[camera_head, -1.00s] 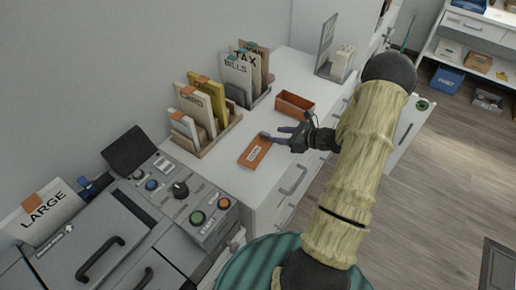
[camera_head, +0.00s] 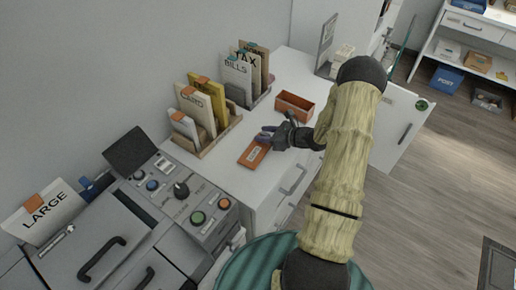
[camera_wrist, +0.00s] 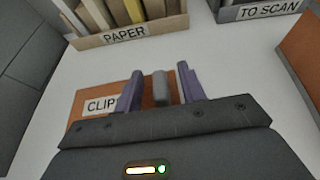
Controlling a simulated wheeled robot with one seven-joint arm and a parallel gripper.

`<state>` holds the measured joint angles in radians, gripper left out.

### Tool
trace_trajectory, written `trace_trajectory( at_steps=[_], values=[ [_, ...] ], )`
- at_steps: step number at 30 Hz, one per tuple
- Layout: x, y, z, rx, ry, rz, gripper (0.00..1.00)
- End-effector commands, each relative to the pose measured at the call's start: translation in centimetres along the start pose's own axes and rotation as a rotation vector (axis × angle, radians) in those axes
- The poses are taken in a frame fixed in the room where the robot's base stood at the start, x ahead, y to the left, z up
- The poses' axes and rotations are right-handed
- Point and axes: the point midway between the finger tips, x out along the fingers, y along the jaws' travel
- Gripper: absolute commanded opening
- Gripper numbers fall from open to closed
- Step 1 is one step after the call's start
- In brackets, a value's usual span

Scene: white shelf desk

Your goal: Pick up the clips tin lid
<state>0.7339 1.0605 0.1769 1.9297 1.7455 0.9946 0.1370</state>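The clips tin lid (camera_head: 252,157) is a flat orange plate with a white label, lying on the white desk top. In the wrist view the lid (camera_wrist: 95,98) shows part of its "CLIP" label and a grey upright knob (camera_wrist: 160,90). My gripper (camera_head: 266,135) is over the lid's far end. In the wrist view its two purple fingers (camera_wrist: 159,70) stand open on either side of the knob, with a gap visible on both sides. My palm hides the lid's near part.
The open orange tin (camera_head: 294,106) stands behind the lid; its side shows at the right of the wrist view. The paper sorter (camera_head: 212,142) and the scan sorter (camera_head: 262,97) line the wall side. A grey control panel (camera_head: 185,205) is at front left.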

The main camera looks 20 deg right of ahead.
Motion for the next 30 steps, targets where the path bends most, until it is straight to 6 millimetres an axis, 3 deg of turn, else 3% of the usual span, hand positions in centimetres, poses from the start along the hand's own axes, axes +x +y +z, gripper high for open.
trace_trajectory(
  at_steps=[13, 14, 20, 30],
  values=[
    [-0.06, -0.01, -0.01, 0.000, 0.000, 0.000, 0.40],
    [-0.06, -0.01, 0.00, 0.000, 0.000, 0.000, 0.38],
    [-0.06, -0.01, -0.01, 0.000, 0.000, 0.000, 0.00],
    [-0.14, -0.03, 0.21, -0.001, -0.001, 0.000, 0.00]
  ],
)
